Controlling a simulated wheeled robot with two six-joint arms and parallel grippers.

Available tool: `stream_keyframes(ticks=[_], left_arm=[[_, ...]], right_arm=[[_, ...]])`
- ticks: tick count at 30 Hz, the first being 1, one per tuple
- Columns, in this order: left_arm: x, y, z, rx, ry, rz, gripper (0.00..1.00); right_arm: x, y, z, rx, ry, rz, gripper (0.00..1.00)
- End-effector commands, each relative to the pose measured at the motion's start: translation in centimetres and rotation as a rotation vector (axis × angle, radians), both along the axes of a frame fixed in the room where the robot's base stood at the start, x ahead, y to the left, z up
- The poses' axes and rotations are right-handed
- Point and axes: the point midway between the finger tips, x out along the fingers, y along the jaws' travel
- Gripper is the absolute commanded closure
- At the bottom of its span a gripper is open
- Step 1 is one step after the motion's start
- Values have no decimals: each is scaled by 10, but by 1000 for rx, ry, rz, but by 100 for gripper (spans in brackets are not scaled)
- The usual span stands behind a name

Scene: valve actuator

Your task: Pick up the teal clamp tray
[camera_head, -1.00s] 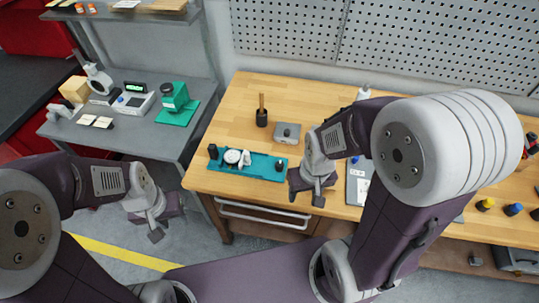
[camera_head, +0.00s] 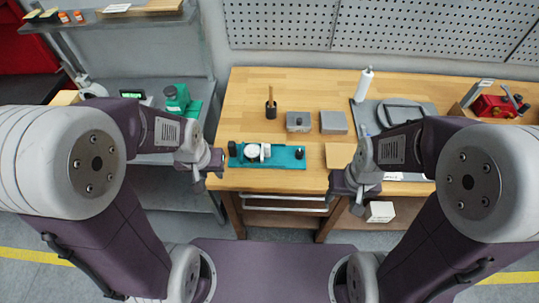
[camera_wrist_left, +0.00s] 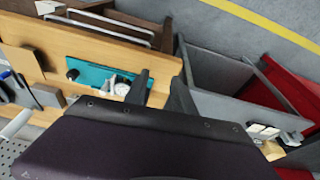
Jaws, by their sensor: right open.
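The teal clamp tray (camera_head: 284,159) lies flat near the front left edge of the wooden bench. It carries a round white-faced gauge, a pale block and dark upright posts. My left gripper (camera_head: 210,171) is open and empty, just left of the tray and apart from it. In the left wrist view the tray (camera_wrist_left: 90,74) shows beyond the open fingers (camera_wrist_left: 160,88), which partly cover its near end. My right gripper (camera_head: 357,193) is open and empty at the bench's front edge, well right of the tray.
Behind the tray on the bench (camera_head: 240,105) stand a dark cup with a brown handle (camera_head: 271,108) and grey blocks (camera_head: 299,122). A green device (camera_head: 177,99) stands on the grey side table at left. A white box (camera_head: 380,211) is beside my right gripper.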

Motion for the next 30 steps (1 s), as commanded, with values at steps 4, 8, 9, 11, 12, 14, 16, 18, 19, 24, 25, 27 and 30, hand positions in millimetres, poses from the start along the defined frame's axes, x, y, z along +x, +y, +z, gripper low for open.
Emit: stream_keyframes(ticks=[4, 8, 9, 11, 12, 14, 16, 18, 19, 24, 25, 27, 30], left_arm=[[109, -3, 12, 11, -171, -6, 69], [163, -10, -5, 19, -213, -31, 69], [169, -11, -13, 21, -208, -38, 69], [173, -13, -26, 23, -189, -44, 69], [171, -14, -34, 24, -172, -47, 69], [168, -15, -42, 23, -154, -50, 69], [166, -15, -45, 24, -146, -51, 69], [167, -16, -48, 24, -145, -51, 69], [168, -15, -52, 24, -144, -51, 69], [181, -15, -86, 24, -141, -51, 69], [183, -15, -92, 24, -142, -51, 69], [188, -15, -101, 25, -144, -52, 69], [191, -15, -107, 24, -144, -50, 69]], right_arm=[[0, 0, 0, 0, 0, 0, 48], [0, 0, 0, 0, 0, 0, 48], [0, 0, 0, 0, 0, 0, 48], [0, 0, 0, 0, 0, 0, 48], [0, 0, 0, 0, 0, 0, 48], [0, 0, 0, 0, 0, 0, 48], [0, 0, 0, 0, 0, 0, 48], [0, 0, 0, 0, 0, 0, 48], [0, 0, 0, 0, 0, 0, 48], [0, 0, 0, 0, 0, 0, 48], [0, 0, 0, 0, 0, 0, 48], [0, 0, 0, 0, 0, 0, 48], [0, 0, 0, 0, 0, 0, 48]])
